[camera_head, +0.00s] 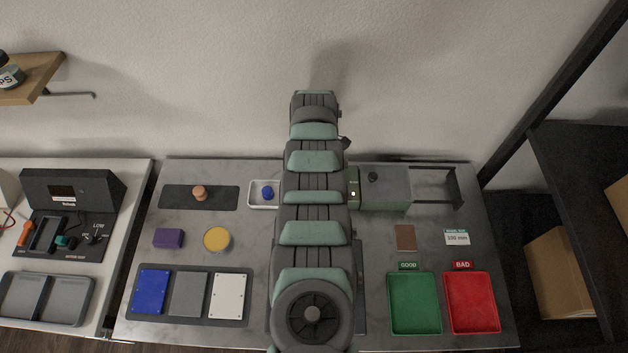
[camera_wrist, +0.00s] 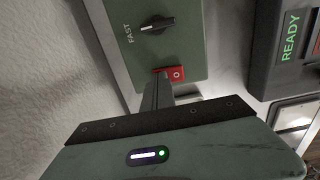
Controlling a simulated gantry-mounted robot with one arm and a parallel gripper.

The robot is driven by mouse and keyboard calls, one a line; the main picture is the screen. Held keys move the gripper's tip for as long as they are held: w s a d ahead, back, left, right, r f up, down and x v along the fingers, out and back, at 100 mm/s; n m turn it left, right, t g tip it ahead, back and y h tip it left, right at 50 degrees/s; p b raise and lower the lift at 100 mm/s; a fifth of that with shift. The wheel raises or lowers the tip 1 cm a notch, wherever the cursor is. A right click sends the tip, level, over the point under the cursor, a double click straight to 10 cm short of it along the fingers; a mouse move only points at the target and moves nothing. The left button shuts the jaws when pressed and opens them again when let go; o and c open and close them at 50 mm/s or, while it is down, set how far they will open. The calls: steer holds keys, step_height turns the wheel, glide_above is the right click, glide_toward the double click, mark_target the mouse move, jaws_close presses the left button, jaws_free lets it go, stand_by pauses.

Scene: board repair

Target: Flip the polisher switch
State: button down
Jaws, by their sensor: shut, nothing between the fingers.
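The polisher (camera_head: 385,188) is a grey-green machine at the back right of the bench, partly hidden behind my arm in the head view. In the wrist view its green panel (camera_wrist: 187,48) carries a black knob (camera_wrist: 157,25) beside the word FAST. Below the knob is a red switch (camera_wrist: 177,73) with a white round mark. My gripper (camera_wrist: 160,78) is shut and empty, with its fingertips right at the red switch and covering its left part. I cannot tell whether they touch it. The gripper is hidden by my arm in the head view.
A dark unit marked READY (camera_wrist: 291,38) stands close to the right in the wrist view. A green GOOD tray (camera_head: 414,303) and a red BAD tray (camera_head: 472,303) lie at the front right. A brown plate (camera_head: 405,237) lies before the polisher. The wall is close behind.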

step_height(320, 180, up, 7)
steer(key=p, duration=0.6)
steer(key=shift+p, duration=0.4)
